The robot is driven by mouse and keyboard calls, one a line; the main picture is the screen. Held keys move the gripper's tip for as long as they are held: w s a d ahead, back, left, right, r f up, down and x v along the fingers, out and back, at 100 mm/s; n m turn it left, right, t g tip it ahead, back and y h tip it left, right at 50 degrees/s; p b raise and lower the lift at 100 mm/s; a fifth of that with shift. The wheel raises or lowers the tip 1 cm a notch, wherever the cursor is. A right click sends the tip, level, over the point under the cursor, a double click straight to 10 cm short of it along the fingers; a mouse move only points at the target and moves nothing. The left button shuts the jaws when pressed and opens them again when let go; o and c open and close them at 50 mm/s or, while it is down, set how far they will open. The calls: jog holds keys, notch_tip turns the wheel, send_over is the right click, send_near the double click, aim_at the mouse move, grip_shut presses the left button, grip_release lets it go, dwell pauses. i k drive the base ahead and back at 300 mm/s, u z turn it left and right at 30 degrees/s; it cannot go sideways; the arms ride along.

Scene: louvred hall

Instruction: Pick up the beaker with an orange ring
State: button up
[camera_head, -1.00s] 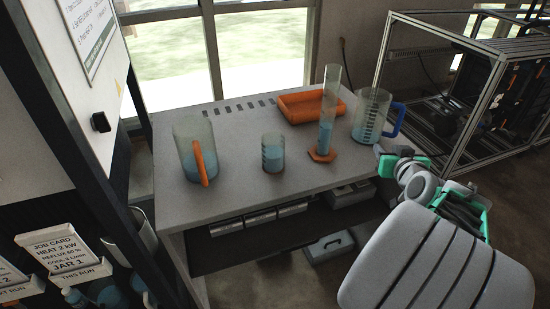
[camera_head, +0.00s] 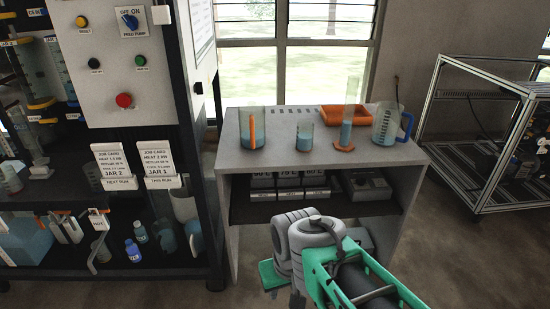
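No beaker with a plain orange ring can be made out for certain. On the grey bench (camera_head: 278,162) stand a jug with an orange handle (camera_head: 253,128), a small clear beaker (camera_head: 304,138) with blue liquid, a tall cylinder on an orange foot (camera_head: 348,118), and a jug with a blue handle (camera_head: 386,125). On the left rack, a tall graduated vessel (camera_head: 57,66) stands near an orange ring-like band (camera_head: 40,103); whether they belong together is unclear. My arm reaches in at the bottom, below the bench top.
An orange tray (camera_head: 346,112) lies at the back of the bench. A control panel (camera_head: 122,60) and rack with job cards (camera_head: 157,160) and bottles (camera_head: 134,250) stand left. A metal frame (camera_head: 490,130) stands right. Floor is open between bench and frame.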

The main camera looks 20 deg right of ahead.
aim_at(305, 129)
jog(key=u, duration=0.25)
jog(key=k, duration=0.5)
jog(key=z, duration=0.6)
jog(key=i, duration=1.55)
jog(key=u, duration=0.6)
